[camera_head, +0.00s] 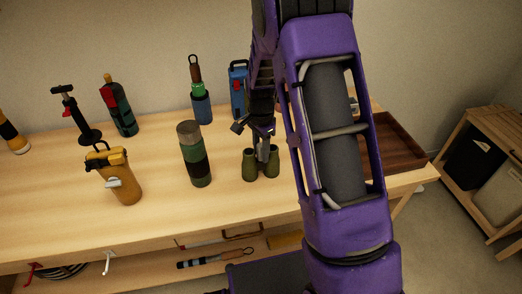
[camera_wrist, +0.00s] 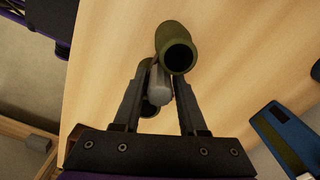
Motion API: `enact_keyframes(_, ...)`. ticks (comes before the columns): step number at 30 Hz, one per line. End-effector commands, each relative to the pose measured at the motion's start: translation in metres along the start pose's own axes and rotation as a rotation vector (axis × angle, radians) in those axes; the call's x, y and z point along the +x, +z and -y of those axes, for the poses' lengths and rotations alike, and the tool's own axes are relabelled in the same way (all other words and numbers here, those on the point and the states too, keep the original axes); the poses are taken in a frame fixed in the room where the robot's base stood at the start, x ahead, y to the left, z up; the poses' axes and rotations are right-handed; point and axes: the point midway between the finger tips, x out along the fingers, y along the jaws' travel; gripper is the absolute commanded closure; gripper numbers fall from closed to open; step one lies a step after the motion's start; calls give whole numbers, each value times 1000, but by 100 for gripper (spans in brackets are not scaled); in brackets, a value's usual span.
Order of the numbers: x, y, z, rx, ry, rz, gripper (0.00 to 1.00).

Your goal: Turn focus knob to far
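The green binoculars (camera_head: 249,168) stand upright on the wooden workbench. In the wrist view they show as a large green barrel (camera_wrist: 173,42) and a second, darker barrel partly hidden behind my left finger. A grey cylindrical focus knob (camera_wrist: 159,88) lies between the barrels. My gripper (camera_wrist: 159,76) is right above the binoculars, its two fingers apart with the knob between them. Whether the fingertips touch the knob is hard to see. In the head view my gripper (camera_head: 263,146) covers the middle of the binoculars, and the knob's setting cannot be read.
A green flask (camera_head: 194,155) stands left of the binoculars, and a blue-green bottle (camera_head: 201,104) behind it. A blue item (camera_head: 238,90) stands behind my gripper. A yellow container (camera_head: 121,181) is farther left. A brown tray (camera_head: 398,146) lies right, beyond my arm. Bare wood surrounds the binoculars' front.

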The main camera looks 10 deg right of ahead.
Motion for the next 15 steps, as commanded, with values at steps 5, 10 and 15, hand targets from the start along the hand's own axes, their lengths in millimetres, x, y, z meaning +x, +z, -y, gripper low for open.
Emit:
enact_keyframes(5,0,0,0,0,0,0,93)
enact_keyframes(10,0,0,0,0,0,0,100)
enact_keyframes(15,0,0,0,47,0,-1,100)
